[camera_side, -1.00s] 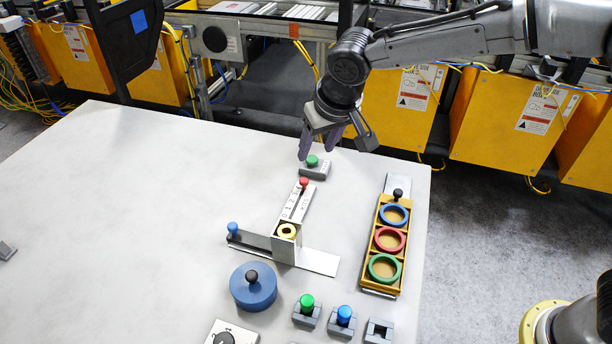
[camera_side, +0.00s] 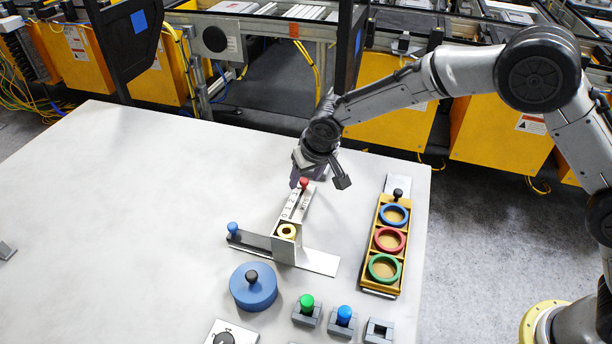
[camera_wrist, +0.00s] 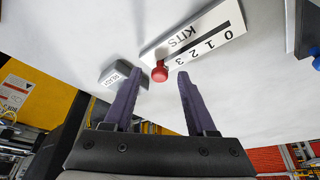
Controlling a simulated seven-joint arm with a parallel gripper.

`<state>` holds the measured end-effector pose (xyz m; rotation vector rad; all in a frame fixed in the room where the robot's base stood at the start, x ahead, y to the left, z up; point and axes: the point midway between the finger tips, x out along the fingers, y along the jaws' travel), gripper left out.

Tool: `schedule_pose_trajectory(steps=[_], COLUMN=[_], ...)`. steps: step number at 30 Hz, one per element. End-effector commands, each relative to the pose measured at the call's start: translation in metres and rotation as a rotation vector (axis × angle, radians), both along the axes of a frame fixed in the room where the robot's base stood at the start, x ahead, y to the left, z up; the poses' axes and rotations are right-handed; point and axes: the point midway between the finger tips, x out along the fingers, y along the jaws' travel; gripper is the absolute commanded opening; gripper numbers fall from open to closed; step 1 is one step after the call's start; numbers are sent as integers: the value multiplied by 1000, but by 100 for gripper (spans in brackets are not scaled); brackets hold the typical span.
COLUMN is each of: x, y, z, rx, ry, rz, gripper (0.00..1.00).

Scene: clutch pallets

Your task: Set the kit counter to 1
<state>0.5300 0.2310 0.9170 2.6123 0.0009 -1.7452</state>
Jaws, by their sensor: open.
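The kit counter (camera_side: 292,207) is a pale plate with a dark slot, the word KITS and a row of numbers; it also shows in the wrist view (camera_wrist: 200,30). Its red knob (camera_wrist: 159,72) is at the far end of the slot, just beyond the printed 3, away from 0; it also shows in the side view (camera_side: 304,183). My gripper (camera_side: 299,179) is over this end of the plate. In the wrist view its fingers are apart (camera_wrist: 157,76), with the knob appearing between their tips. Whether the tips are down at knob height I cannot tell.
A grey block labelled READY (camera_wrist: 110,76) is close beside one finger. A metal post with a yellow ring (camera_side: 287,231) and a blue-knobbed slide (camera_side: 233,230) are at the plate's near end. A tray of coloured rings (camera_side: 377,268) is to the right.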

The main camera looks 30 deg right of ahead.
Motion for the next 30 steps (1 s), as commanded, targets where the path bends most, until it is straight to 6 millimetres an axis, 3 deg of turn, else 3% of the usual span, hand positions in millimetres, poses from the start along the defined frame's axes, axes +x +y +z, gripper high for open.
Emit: schedule_pose_trajectory(steps=[6, 15, 30], x=[0, 0, 0], y=[0, 0, 0], z=[0, 0, 1], rx=[0, 0, 0], ry=[0, 0, 0], rz=[0, 0, 0], gripper=[55, 1, 0])
